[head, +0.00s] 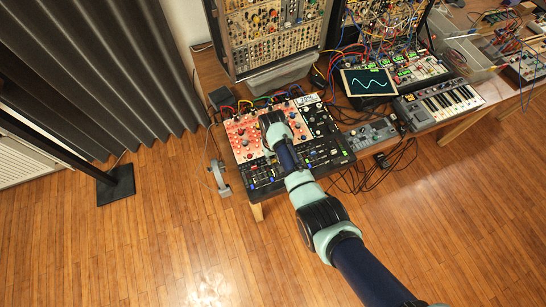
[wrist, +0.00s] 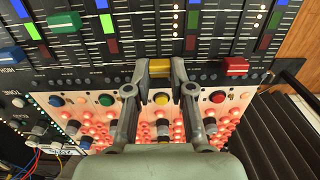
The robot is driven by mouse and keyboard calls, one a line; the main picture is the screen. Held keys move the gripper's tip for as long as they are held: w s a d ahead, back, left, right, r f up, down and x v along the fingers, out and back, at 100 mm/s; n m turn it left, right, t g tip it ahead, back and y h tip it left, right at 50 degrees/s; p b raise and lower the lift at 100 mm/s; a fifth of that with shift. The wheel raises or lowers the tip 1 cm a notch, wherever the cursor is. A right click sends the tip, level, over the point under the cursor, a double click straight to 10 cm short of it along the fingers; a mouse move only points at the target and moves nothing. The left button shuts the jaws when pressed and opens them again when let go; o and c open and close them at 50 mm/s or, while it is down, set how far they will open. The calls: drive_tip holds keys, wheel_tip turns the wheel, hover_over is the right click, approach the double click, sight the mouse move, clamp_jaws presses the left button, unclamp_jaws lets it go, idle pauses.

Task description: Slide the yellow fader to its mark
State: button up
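The yellow fader (wrist: 159,68) is at the near end of its slot on the black mixer panel (wrist: 215,50) in the wrist view. My gripper (wrist: 160,75) reaches over it from below, one fingertip close against each side of the cap. The fingers appear shut on it. Contact is hard to judge because the fingertips cover the cap's edges. In the head view my gripper (head: 274,122) is over the console, and my arm hides the fader. I cannot make out a mark for the yellow fader.
Coloured buttons and red knobs lie under the fingers. A modular rack (head: 275,35) stands behind; a keyboard (head: 440,103) is at right.

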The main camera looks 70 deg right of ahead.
sight(281, 180)
clamp_jaws()
drive_tip(key=shift+s+a+r+p, duration=0.15)
drive_tip(key=shift+a+r+p, duration=0.1)
drive_tip(key=shift+p, duration=0.4)
drive_tip(key=s+a+p, duration=0.4)
drive_tip(key=a+p, duration=0.1)
drive_tip(key=p, duration=0.2)
drive_tip(key=shift+s, duration=0.35)
drive_tip(key=shift+s+a+f+p, duration=0.1)
drive_tip(key=shift+a+p, duration=0.05)
drive_tip(key=shift+p, duration=0.15)
drive_tip(key=shift+f, duration=0.1)
drive_tip(key=o, duration=0.9)
unclamp_jaws()
